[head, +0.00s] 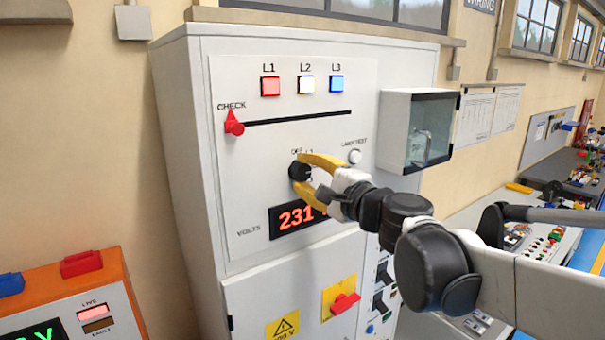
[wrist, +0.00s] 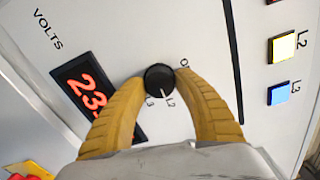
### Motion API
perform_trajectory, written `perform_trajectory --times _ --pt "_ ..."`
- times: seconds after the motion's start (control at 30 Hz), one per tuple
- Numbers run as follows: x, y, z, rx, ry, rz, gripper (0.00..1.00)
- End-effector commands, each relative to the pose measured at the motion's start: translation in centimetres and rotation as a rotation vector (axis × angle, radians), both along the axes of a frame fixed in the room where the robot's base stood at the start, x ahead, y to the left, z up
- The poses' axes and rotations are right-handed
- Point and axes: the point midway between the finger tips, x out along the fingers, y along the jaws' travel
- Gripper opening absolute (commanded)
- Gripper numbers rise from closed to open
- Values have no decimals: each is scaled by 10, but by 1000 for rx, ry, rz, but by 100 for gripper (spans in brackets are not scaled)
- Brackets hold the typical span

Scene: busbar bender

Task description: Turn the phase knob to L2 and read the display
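The black phase knob (head: 299,171) is on the grey cabinet's front panel. In the wrist view, the knob (wrist: 160,78) has a white mark pointing at a small label that looks like L2. My gripper (head: 304,172) has its yellow fingers closed around the knob, one on each side; the wrist view also shows the gripper (wrist: 161,77) with both tips against it. The red-digit display (head: 292,217) reads 231; a finger and my wrist cover its right end. In the wrist view, the display (wrist: 88,88) is also partly hidden by a finger.
Above the knob are a red L1 lamp (head: 270,87), a pale yellow L2 lamp (head: 306,85) and a blue L3 lamp (head: 336,83). A red CHECK pointer (head: 234,124), a white lamp-test button (head: 354,157) and a clear-fronted box (head: 415,130) are nearby.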

Motion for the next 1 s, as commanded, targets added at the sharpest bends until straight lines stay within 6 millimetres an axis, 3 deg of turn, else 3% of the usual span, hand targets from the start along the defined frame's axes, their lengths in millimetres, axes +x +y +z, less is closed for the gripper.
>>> perform_trajectory --times 0.07,0.47,1.0 --pt "0 0 0 0 0 0 59" --pt "-6 -5 0 -1 0 -1 59" --pt "-91 -63 0 0 0 -3 59"
